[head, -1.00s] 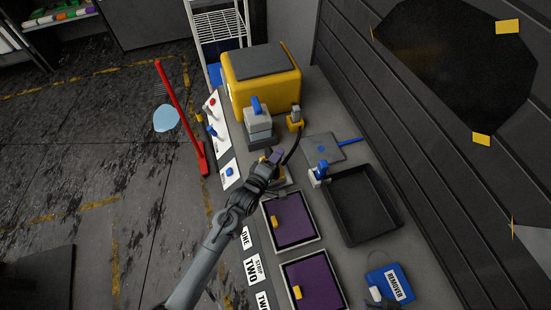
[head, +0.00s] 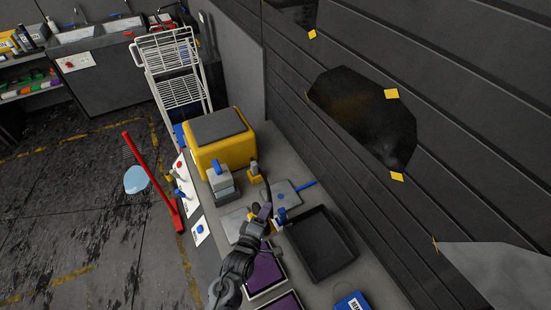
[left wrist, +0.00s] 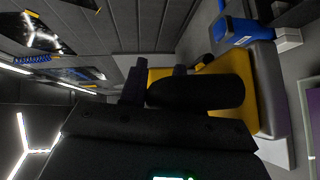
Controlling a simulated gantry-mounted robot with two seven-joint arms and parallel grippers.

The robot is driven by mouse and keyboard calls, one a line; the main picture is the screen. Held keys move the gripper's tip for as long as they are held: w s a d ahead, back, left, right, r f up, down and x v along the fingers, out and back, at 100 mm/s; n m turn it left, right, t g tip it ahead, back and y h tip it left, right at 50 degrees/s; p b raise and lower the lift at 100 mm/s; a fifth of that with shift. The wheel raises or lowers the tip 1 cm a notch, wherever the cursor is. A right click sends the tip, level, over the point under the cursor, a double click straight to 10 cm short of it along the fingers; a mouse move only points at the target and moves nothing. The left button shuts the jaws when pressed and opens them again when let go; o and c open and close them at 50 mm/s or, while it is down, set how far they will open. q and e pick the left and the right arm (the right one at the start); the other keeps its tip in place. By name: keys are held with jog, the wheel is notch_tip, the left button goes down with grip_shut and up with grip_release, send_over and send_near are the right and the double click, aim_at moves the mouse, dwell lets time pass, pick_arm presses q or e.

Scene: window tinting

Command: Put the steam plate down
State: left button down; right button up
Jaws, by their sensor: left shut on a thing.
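My left gripper (head: 262,213) is over the bench, beside a flat light-grey plate (head: 234,226) and above a purple panel. It is shut on the steam plate, which is mostly hidden by the gripper; a little yellow and a dark hose show beside the fingers. The hose runs up to a small yellow holder (head: 254,171). In the left wrist view a black rounded handle (left wrist: 205,92) lies across the gripper (left wrist: 150,85), with yellow behind it. I cannot tell whether the steam plate touches the bench. My right gripper is in neither view.
A black tray (head: 322,245) lies right of the gripper. Purple panels (head: 264,270) lie in front. A red-handled tool (head: 150,175) stands left of the bench.

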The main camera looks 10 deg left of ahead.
pick_arm(q)
jog(key=shift+s+d, duration=0.15)
jog(key=shift+s, duration=0.2)
jog(key=s, duration=0.1)
jog(key=s+f+p, duration=0.2)
jog(key=shift+s+a+f, duration=0.2)
jog(key=shift+s+a, duration=0.05)
jog(key=shift+a, duration=0.05)
jog(key=s+a+r+n+y+p, duration=0.1)
jog(key=s+a+r+p, duration=0.1)
jog(key=s+a+r, duration=0.2)
jog(key=s+a+r+n+y+p, duration=0.1)
jog(key=s+a+r, duration=0.4)
jog(key=r, duration=0.5)
jog(key=shift+s+a+r+y+p, duration=0.2)
jog(key=shift+a+r+y+p, duration=0.05)
jog(key=shift+a+y+p, duration=0.3)
